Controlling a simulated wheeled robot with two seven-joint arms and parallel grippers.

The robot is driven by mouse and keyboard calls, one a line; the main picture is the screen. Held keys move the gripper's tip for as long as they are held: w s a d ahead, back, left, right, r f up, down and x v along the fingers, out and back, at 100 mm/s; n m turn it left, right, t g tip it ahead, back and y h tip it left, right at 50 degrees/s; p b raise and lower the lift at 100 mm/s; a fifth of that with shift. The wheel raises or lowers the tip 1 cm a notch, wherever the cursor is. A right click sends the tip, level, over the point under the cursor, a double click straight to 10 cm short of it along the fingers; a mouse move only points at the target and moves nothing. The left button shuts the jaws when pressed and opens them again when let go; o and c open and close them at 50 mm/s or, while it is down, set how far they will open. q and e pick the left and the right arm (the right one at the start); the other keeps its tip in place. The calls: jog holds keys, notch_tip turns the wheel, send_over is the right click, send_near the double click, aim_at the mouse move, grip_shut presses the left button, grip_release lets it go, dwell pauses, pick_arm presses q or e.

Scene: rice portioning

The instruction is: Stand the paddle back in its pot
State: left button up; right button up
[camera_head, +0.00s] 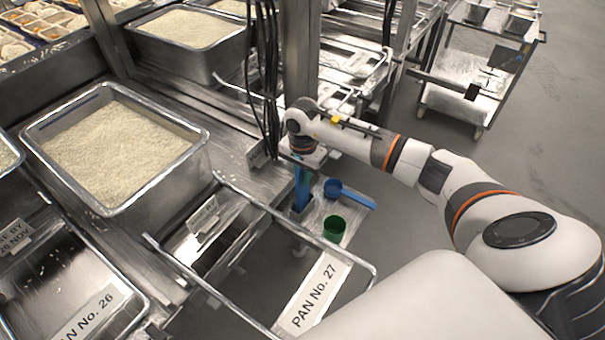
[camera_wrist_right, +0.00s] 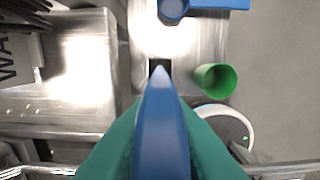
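My right gripper (camera_head: 303,163) is over the small metal shelf and is shut on the blue paddle (camera_head: 302,188), which hangs down roughly upright. In the right wrist view the paddle (camera_wrist_right: 160,125) runs between the green fingers, its far end pointing at a dark square opening (camera_wrist_right: 160,65) in the shelf area, which seems to be the pot's mouth. The paddle's end overlaps the edge of this opening; I cannot tell whether it is inside. The pot's walls are mostly hidden. My left gripper is not in view.
A blue scoop (camera_head: 346,192) and a green cup (camera_head: 334,229) stand close to the right of the paddle. A rice pan (camera_head: 205,150) is at the left. The Pan No. 27 frame (camera_head: 365,275) lies in front. Black cables (camera_head: 268,80) hang behind the gripper.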

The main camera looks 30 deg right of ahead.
jog(key=o, duration=0.4)
jog(key=shift+c, duration=0.2)
jog(key=shift+r, duration=0.1)
